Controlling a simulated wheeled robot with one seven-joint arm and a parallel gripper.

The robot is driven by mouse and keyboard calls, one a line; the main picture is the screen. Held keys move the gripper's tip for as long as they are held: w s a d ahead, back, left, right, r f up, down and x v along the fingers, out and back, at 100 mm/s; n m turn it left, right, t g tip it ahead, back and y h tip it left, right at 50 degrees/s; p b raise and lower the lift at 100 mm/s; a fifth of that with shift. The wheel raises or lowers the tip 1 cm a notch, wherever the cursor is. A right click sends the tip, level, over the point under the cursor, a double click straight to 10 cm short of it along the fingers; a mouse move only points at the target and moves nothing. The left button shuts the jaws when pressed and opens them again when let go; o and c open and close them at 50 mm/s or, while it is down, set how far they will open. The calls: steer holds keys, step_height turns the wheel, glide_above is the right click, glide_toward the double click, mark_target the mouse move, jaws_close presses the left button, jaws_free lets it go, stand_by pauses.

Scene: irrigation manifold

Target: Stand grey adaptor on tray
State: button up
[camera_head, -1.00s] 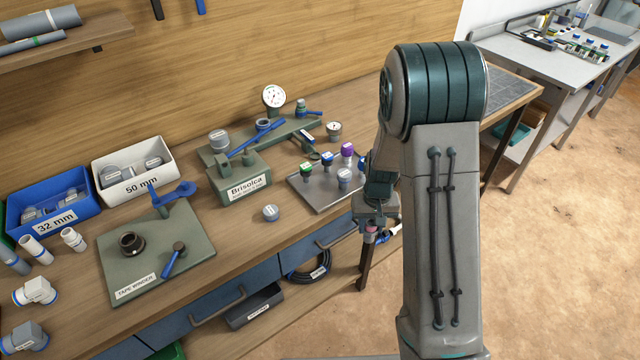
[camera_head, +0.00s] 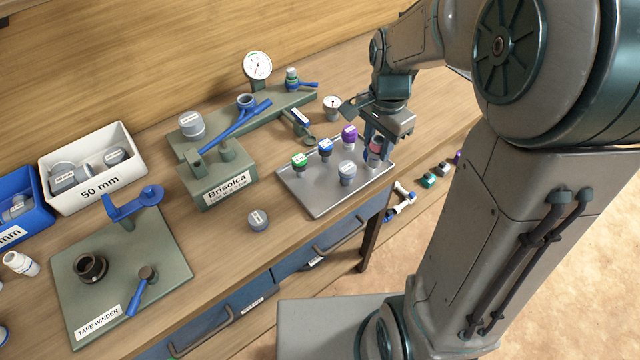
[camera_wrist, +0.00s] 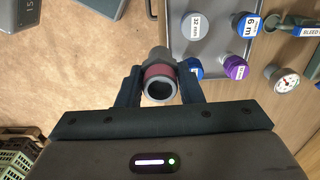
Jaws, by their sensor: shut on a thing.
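My gripper (camera_head: 375,142) is shut on a grey adaptor with a pinkish-red band (camera_head: 375,155). The adaptor is upright at the right end of the metal tray (camera_head: 318,202); I cannot tell whether its foot touches the tray. In the wrist view my gripper (camera_wrist: 160,88) grips the adaptor (camera_wrist: 160,72) between both fingers, its open end facing the camera. The tray (camera_wrist: 213,48) lies beyond it there. On the tray stand green-topped (camera_head: 300,161), blue-topped (camera_head: 325,148), purple-topped (camera_head: 349,135) and grey-topped (camera_head: 347,173) fittings.
A small gauge (camera_head: 332,105) stands behind the tray. The Brisolca block (camera_head: 220,180) is to its left, with a loose grey cap (camera_head: 258,220) in front. The tape winder board (camera_head: 125,275) and white 50 mm bin (camera_head: 92,170) are further left. The tray's front-middle is bare.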

steer(key=shift+s+a+f+p, duration=0.15)
steer(key=shift+a+f+p, duration=0.35)
steer(key=shift+a+f, duration=1.4)
steer(key=shift+s+a+f+p, duration=0.15)
steer(key=shift+a+f+p, duration=0.3)
steer(key=shift+a+f, duration=1.35)
steer(key=shift+s+a+f+p, duration=0.15)
steer(key=shift+a+f+p, duration=0.35)
steer(key=shift+a+f, duration=1.4)
steer(key=shift+a+r, duration=0.2)
steer(key=shift+f, duration=0.2)
steer(key=o, duration=1.1)
steer(key=shift+r, duration=0.1)
steer(key=shift+c, duration=0.2)
